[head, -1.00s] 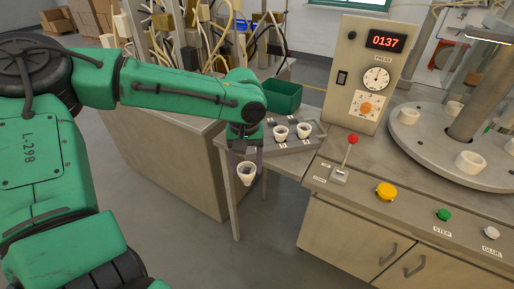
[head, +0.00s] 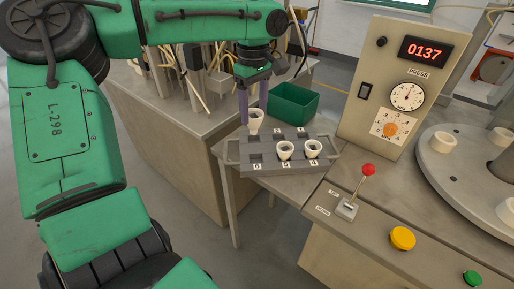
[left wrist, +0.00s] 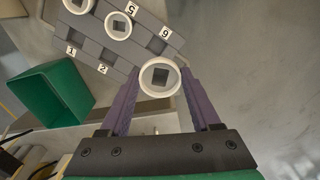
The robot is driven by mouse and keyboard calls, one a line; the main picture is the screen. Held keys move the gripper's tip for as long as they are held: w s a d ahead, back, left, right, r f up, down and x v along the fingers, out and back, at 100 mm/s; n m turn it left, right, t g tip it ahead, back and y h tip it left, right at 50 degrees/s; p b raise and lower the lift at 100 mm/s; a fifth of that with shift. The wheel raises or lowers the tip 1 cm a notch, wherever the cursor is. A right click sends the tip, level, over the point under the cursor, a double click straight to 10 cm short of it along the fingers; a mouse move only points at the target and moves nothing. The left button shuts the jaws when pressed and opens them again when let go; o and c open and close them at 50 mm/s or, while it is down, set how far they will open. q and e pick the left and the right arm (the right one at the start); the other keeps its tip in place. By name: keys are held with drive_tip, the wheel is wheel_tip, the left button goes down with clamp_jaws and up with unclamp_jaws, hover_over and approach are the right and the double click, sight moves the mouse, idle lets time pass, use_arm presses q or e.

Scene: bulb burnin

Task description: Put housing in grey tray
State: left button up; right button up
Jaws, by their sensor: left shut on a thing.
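My left gripper (head: 256,95) is shut on a white cup-like housing (head: 255,121) and holds it upright at the back left side of the grey tray (head: 232,152). In the left wrist view the held housing (left wrist: 160,77) sits between the purple fingers, beside the tray's end near label 6. I cannot tell its exact height over the tray. Two more housings, one (head: 285,150) by label 5 and one (head: 313,148) to its right, sit in the front row. The front slot by label 6 (head: 256,189) is empty. My right gripper is out of view.
A green bin (head: 293,104) stands behind the tray. A press panel (head: 400,90) and a red-knobbed lever (head: 368,170) are to the right, with a yellow button (head: 402,238). A round turntable (head: 450,165) holds more housings.

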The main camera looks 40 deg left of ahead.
sight(255, 128)
use_arm(q)
drive_tip(key=f, duration=0.6)
drive_tip(key=shift+w, duration=0.3)
wheel_tip(255, 128, down, 6)
drive_tip(key=shift+f, duration=0.1)
drive_tip(key=shift+w+f, duration=0.1)
drive_tip(key=shift+w, duration=0.15)
drive_tip(key=shift+f, duration=0.2)
drive_tip(key=o, duration=1.3)
drive_tip(key=shift+r, duration=0.1)
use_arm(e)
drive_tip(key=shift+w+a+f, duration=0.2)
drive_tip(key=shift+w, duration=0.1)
use_arm(q)
drive_tip(key=shift+r, duration=0.1)
